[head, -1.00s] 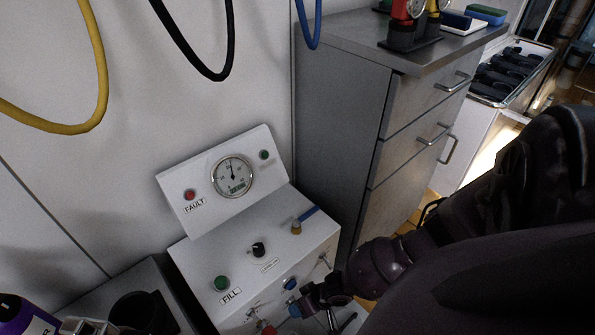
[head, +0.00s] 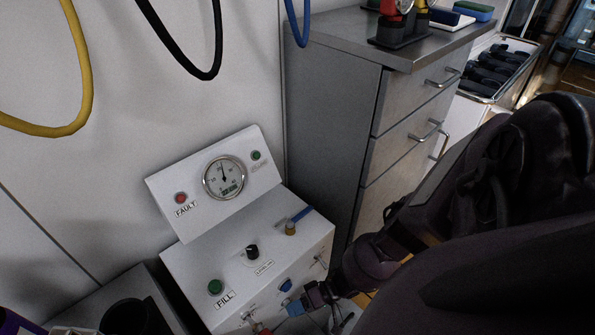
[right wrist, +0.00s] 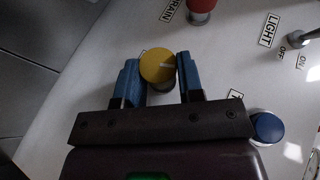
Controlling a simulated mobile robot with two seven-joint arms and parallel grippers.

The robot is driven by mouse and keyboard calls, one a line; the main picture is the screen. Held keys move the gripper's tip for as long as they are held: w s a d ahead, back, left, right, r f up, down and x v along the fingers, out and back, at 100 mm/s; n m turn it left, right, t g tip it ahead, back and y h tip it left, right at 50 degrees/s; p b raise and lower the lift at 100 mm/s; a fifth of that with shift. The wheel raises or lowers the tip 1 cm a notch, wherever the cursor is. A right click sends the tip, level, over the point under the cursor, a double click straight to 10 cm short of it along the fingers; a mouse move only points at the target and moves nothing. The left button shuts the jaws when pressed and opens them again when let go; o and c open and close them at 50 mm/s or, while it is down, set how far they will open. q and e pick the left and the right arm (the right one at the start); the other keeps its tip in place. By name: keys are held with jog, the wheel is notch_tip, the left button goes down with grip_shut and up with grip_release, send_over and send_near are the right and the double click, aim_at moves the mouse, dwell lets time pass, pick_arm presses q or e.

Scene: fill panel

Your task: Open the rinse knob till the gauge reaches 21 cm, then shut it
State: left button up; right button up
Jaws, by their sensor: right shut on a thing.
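My right gripper (right wrist: 160,82) has its two blue fingers on either side of a round yellow knob (right wrist: 157,66) with a pale pointer line, shut on it. In the head view the right gripper (head: 300,304) is at the lower front of the white panel box; its hold is partly hidden there. The knob's own label is not visible, so I cannot tell from print whether it is the rinse knob. The round gauge (head: 223,178) has its needle pointing nearly straight up; its numbers and small display are too small to read. My left gripper is not in view.
A red knob (right wrist: 201,8) with a partly visible drain label and a blue knob (right wrist: 267,127) flank the yellow one. A LIGHT switch (right wrist: 300,40) is beyond. A green FILL button (head: 215,287) and black dial (head: 252,251) are on the box. A grey cabinet (head: 335,130) stands behind.

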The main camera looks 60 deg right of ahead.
jog(key=shift+s+d+f+m+t+y, duration=0.15)
jog(key=shift+m+t+y, duration=0.2)
jog(key=shift+y, duration=0.55)
dwell(0.4)
jog(key=o, duration=0.9)
jog(key=p+v, duration=0.1)
jog(key=v, duration=0.9)
jog(key=shift+s+d, duration=0.15)
jog(key=shift+s, duration=0.05)
